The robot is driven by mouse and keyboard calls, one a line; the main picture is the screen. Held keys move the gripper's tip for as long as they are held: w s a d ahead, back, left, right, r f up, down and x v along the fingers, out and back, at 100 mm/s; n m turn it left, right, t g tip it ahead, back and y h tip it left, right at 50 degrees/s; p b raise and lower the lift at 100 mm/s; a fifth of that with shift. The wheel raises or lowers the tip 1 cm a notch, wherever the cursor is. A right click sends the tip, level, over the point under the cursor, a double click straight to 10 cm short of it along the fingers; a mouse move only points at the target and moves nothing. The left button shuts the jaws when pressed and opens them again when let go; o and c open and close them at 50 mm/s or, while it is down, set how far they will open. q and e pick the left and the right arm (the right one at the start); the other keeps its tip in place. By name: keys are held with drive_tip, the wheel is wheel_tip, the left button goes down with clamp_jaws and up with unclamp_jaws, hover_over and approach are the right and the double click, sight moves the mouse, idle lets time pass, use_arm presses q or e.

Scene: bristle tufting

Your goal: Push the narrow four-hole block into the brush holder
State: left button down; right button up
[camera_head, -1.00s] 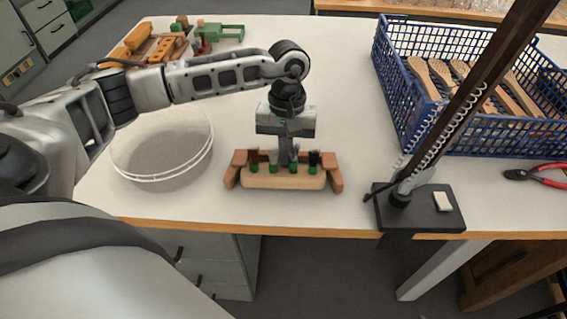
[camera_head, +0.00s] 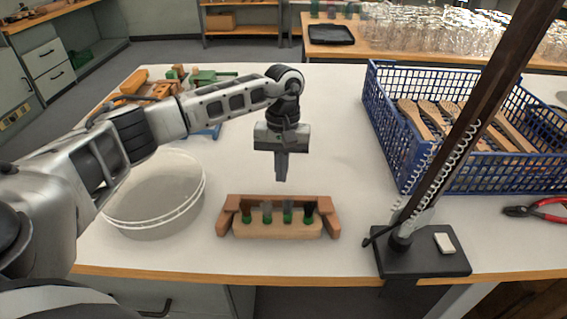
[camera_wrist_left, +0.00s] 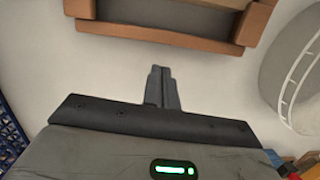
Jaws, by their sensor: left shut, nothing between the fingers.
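The brush holder (camera_head: 279,201) is a reddish-brown wooden frame with a back bar and two side arms, near the front edge of the white table. The narrow block (camera_head: 278,230), of pale wood, lies between the side arms, with several green-based dark and grey tufts standing along it. My left gripper (camera_head: 281,180) is shut and empty, pointing down behind and above the holder. In the left wrist view, its closed fingers (camera_wrist_left: 162,70) are apart from the holder (camera_wrist_left: 160,38), whose back bar runs along the top. The block's underside and seating are hidden. My right gripper is not in view.
A round white-rimmed bowl (camera_head: 155,222) stands left of the holder. A black-based stand (camera_head: 425,262) with a dark post and coiled cord is to the right. A blue crate (camera_head: 395,150) of wooden brushes and red pliers (camera_head: 548,206) are farther right. The table's middle is clear.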

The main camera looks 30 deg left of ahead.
use_arm(q)
drive_tip(key=shift+w+a+b, duration=0.15)
drive_tip(key=shift+w+a, duration=0.25)
drive_tip(key=shift+w, duration=0.35)
drive_tip(key=shift+w+a+b, duration=0.2)
drive_tip(key=shift+w+a, duration=0.15)
drive_tip(key=shift+w, duration=0.35)
drive_tip(key=shift+w+a+b, duration=0.15)
drive_tip(key=shift+w+a, duration=0.25)
drive_tip(key=shift+w, duration=0.35)
drive_tip(key=c, duration=2.1)
unclamp_jaws()
drive_tip(key=shift+c, duration=0.2)
